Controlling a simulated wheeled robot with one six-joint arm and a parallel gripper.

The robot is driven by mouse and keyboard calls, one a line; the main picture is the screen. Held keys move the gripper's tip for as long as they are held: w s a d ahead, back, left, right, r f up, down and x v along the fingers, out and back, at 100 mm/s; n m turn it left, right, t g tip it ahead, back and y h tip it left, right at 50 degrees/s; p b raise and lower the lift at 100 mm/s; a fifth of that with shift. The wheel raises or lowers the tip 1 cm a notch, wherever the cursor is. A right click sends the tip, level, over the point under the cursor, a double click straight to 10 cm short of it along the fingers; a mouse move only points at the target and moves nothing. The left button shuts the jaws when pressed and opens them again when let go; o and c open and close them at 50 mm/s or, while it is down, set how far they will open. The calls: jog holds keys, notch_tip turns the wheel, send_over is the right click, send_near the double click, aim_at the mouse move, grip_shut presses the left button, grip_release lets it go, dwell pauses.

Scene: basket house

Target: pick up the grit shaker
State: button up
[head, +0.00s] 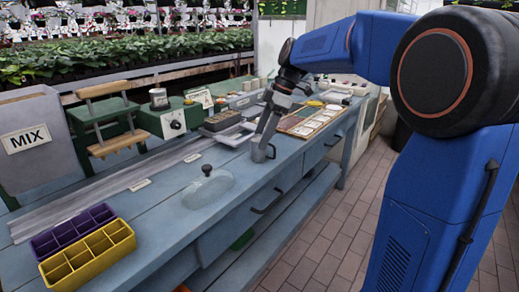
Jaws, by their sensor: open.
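The gripper is open.
A clear domed lid with a dark knob (207,187) lies to the left. Purple (73,228) and yellow (88,257) divided trays sit front left. A tray of pale squares (312,118) is behind right. Bare bench lies around the lid.

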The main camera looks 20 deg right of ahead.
jog(key=shift+x, duration=1.45)
jog(key=c, duration=1.3)
jog(key=shift+r, duration=0.15)
